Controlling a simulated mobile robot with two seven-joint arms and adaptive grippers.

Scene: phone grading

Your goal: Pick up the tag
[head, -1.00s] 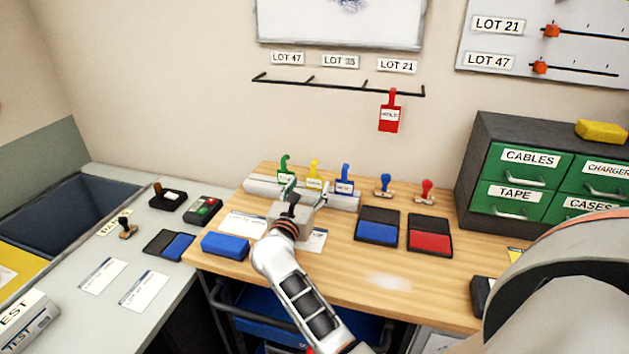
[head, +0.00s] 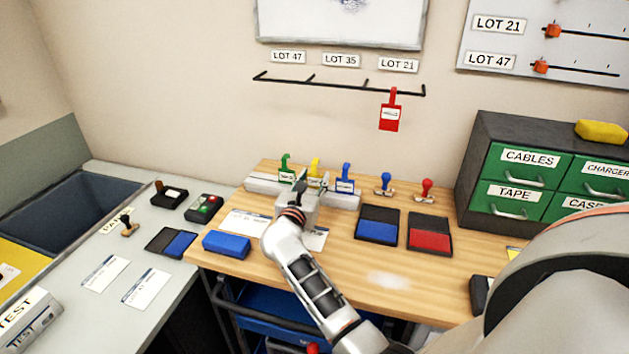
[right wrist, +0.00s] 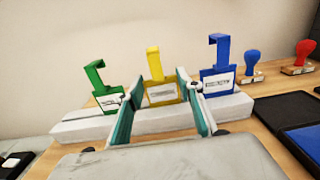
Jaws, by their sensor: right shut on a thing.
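A yellow tag (right wrist: 158,85) with a hooked top and a white label stands upright in a pale holder (right wrist: 75,127). In the head view the yellow tag (head: 315,166) is partly hidden by my right gripper (head: 312,186). In the right wrist view the fingers of my right gripper (right wrist: 159,98) stand on both sides of the yellow tag and are shut on it. A green tag (right wrist: 103,88) stands to its left and a blue tag (right wrist: 218,72) to its right, close to the fingers. My left gripper is out of view.
A red tag (head: 390,112) hangs on the wall rail (head: 340,85). A blue stamp (head: 384,184) and a red stamp (head: 426,190) stand right of the holder. Blue (head: 377,232) and red (head: 430,238) ink pads lie in front of them. A drawer cabinet (head: 480,150) stands at right.

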